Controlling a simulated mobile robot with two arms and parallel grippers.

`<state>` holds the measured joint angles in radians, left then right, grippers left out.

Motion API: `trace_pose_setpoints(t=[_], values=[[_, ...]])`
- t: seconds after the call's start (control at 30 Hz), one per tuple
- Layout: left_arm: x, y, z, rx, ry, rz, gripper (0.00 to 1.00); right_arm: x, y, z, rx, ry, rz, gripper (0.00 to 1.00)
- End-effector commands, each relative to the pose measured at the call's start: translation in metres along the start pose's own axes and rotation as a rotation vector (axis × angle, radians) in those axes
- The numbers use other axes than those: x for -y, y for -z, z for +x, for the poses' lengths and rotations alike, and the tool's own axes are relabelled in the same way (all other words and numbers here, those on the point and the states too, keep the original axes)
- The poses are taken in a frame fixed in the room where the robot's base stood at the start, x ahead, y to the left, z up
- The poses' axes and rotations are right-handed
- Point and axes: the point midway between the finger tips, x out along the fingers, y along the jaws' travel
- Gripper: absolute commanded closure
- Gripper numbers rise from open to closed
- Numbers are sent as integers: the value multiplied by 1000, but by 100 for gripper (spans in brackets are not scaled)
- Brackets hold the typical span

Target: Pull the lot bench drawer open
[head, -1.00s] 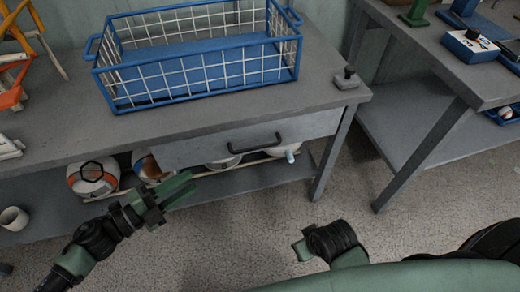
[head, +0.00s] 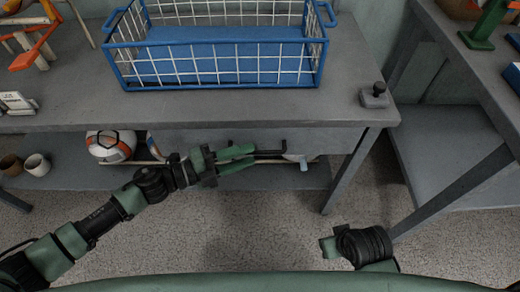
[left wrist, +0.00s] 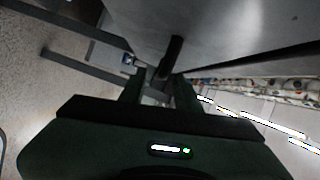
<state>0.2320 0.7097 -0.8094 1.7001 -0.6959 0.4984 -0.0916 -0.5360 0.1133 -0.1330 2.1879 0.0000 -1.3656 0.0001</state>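The lot bench (head: 215,108) has a grey drawer (head: 320,139) under its top, and the drawer looks closed. Its dark bar handle (head: 272,151) is partly hidden behind my left gripper (head: 256,156). That gripper is open, with its two green fingers pointing right at the handle. In the left wrist view the handle (left wrist: 172,54) shows just beyond and between the parted fingertips (left wrist: 160,85). I cannot tell whether they touch it.
A blue wire basket (head: 215,66) and a small dark-knobbed block (head: 374,95) stand on the bench top. Balls (head: 110,146) and mugs (head: 37,165) sit on the lower shelf. A bench leg (head: 350,172) stands right of the drawer. The floor in front is clear.

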Motion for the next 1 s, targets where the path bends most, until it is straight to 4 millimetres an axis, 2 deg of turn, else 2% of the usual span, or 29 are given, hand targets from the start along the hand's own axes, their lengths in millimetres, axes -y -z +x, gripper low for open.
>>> trace_pose_setpoints(t=[0.1,0.23,0.57,0.6,0.7,1.0], values=[[1,0,20,-2,3,1,68,0,0,-2,-1,-1,0,64],[1,0,33,-2,2,0,68,0,0,-4,-1,-1,1,64],[0,0,39,0,0,0,68,-1,0,-5,0,-2,1,64],[0,0,39,0,0,0,70,-1,0,-5,0,-2,1,64],[0,0,38,0,0,0,98,-1,0,-5,0,-2,1,64],[0,0,38,0,0,-1,100,-1,0,-5,-1,-1,1,64]])
